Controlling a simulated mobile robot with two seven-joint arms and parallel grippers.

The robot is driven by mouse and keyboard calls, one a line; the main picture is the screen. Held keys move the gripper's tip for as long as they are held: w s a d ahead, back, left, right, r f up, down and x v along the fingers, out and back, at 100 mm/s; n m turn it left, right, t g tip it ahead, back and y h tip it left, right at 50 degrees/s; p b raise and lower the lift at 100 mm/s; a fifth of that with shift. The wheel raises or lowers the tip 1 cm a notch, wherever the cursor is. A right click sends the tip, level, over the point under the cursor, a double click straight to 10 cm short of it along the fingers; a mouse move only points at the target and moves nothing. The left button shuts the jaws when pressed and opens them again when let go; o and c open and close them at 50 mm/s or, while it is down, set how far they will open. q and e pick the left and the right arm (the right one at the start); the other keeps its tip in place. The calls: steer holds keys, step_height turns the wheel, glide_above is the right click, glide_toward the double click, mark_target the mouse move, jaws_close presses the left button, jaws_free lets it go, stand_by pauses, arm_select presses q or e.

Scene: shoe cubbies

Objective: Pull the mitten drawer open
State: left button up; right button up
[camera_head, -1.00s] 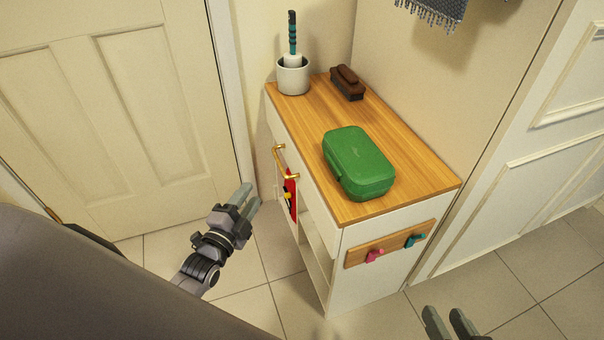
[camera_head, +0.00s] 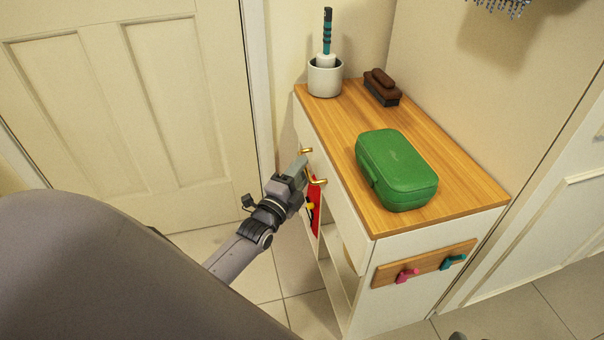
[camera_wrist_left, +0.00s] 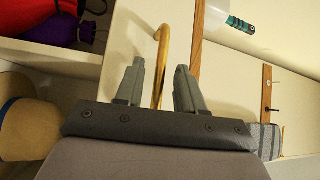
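The mitten drawer's white front (camera_head: 342,207) is at the top of the cubby unit, under the wooden top, and looks shut. Its brass handle (camera_head: 318,182) is partly hidden behind my left gripper (camera_head: 302,165). In the left wrist view the handle (camera_wrist_left: 161,60) runs between the two grey fingers of my left gripper (camera_wrist_left: 160,72). Those fingers are apart, with a gap showing on each side of the handle. Only a dark tip of my right gripper (camera_head: 457,336) shows at the bottom edge of the head view; its fingers cannot be made out.
A green case (camera_head: 396,170), a dark brush (camera_head: 381,90) and a white pot (camera_head: 325,77) holding a teal-handled brush stand on the wooden top (camera_head: 455,205). A red item (camera_head: 314,208) sits in the open cubbies below. A peg rail (camera_head: 425,263) is on the unit's near side.

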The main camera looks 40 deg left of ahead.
arm_select(q)
steer(key=shift+w, duration=0.35)
jaws_close()
steer(key=shift+a, duration=0.1)
arm_select(e)
steer(key=shift+r, duration=0.1)
arm_select(q)
steer(key=s+a+p, duration=0.6)
steer(key=s+a, duration=0.7)
steer(key=s, duration=0.2)
steer(key=shift+s+a, duration=0.15)
steer(key=shift+s, duration=0.25)
arm_select(e)
steer(key=d+h, duration=0.1)
steer(key=d, duration=0.1)
steer(key=s+d+r+n+h, duration=0.1)
steer(key=d, duration=0.1)
steer(key=shift+s+d+h, duration=0.1)
steer(key=shift+h, duration=0.2)
arm_select(q)
jaws_free()
